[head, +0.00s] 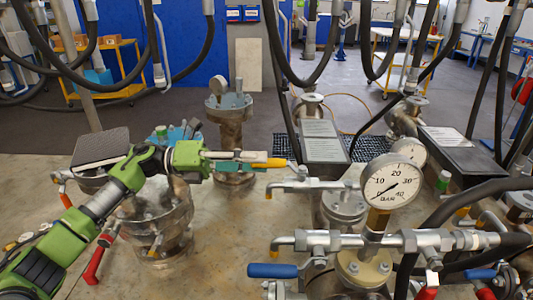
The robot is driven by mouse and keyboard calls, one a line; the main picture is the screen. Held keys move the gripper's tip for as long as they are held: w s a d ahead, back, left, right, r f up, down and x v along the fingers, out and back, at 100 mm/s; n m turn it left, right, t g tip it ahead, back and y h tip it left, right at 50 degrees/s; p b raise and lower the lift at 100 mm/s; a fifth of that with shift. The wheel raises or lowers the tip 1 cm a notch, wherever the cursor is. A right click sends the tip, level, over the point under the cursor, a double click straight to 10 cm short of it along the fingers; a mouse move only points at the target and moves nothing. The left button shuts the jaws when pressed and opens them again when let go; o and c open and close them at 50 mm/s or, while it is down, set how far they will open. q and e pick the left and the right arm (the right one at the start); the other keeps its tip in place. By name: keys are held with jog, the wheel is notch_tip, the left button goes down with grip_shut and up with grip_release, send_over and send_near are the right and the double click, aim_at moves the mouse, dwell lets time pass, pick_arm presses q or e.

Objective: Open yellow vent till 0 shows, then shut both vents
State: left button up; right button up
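My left gripper (230,160) reaches in from the left on its green arm, above the left vessel (150,215). Its slim fingers point right, and a yellow lever handle (268,163) sticks out past their tips. Whether the fingers grip it, only touch it, or pass in front of it, I cannot tell. The front gauge (393,182) on the right vessel (362,268) has a dial marked 10 to 40; its needle seems to point to the lower left, but the exact reading is too small. A blue lever handle (272,270) lies level at that vessel's valve. My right gripper is out of view.
A second gauge (411,151) stands behind the front one. A red handle (93,265) hangs at the left vessel. Another flanged vessel (229,115) stands behind my gripper. Dark hoses (284,60) hang across the back.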

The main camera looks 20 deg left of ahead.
aim_at(279, 165)
pick_arm(q)
jog(key=shift+w+d+r, duration=0.15)
jog(key=shift+d, duration=0.55)
jog(key=shift+w+d+p, duration=0.2)
jog(key=shift+d+p, duration=0.2)
jog(key=shift+d, duration=0.15)
jog(key=shift+d+f, duration=0.1)
jog(key=shift+f, duration=0.1)
grip_shut()
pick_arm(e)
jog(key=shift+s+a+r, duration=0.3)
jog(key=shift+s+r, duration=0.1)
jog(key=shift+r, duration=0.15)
